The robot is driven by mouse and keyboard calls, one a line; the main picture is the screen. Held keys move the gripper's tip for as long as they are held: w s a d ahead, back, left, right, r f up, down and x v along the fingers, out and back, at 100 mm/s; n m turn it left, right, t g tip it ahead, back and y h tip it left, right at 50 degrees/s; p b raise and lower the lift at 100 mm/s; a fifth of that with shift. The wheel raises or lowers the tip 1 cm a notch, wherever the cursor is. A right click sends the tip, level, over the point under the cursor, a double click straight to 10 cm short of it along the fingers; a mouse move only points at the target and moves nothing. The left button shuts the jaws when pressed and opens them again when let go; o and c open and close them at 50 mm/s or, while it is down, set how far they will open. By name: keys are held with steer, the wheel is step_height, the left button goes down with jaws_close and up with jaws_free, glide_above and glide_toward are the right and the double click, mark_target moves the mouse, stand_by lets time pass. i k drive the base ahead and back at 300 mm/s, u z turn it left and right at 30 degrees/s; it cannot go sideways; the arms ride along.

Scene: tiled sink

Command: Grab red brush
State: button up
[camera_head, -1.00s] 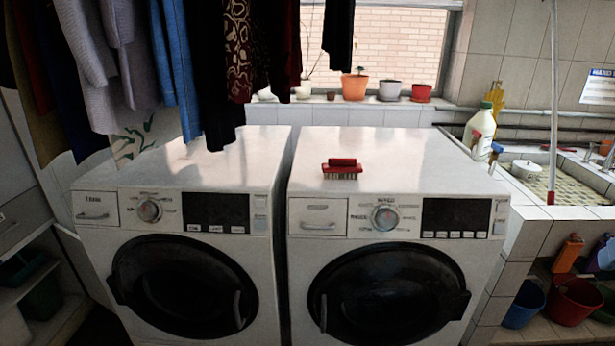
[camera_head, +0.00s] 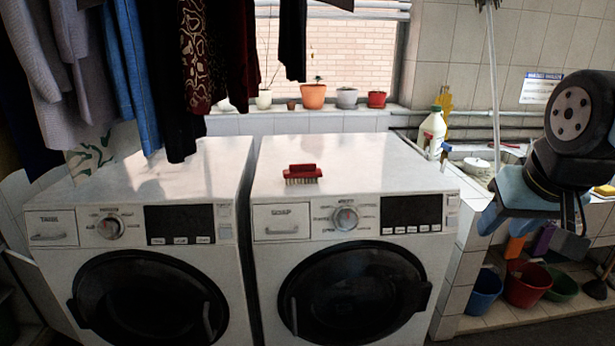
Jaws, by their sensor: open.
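The red brush (camera_head: 302,172) lies bristles down on the white top of the right-hand washing machine (camera_head: 345,160), near its front edge and left of the middle. Nothing touches or covers it. My gripper (camera_head: 492,215) is at the right of the view, in front of the sink area, with part of my dark arm above it. It is open, far to the right of the brush and apart from it. Its fingers show only partly, and I see nothing held between them.
Clothes (camera_head: 130,70) hang low over the left washing machine (camera_head: 160,175). Potted plants (camera_head: 313,96) line the windowsill behind. A bottle (camera_head: 432,132) stands by the sink at the back right. Buckets (camera_head: 527,286) sit on the lower shelf at right. The top around the brush is clear.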

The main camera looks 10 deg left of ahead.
mark_target(297, 171)
steer(key=u, duration=0.05)
steer(key=i, duration=1)
steer(key=z, duration=0.1)
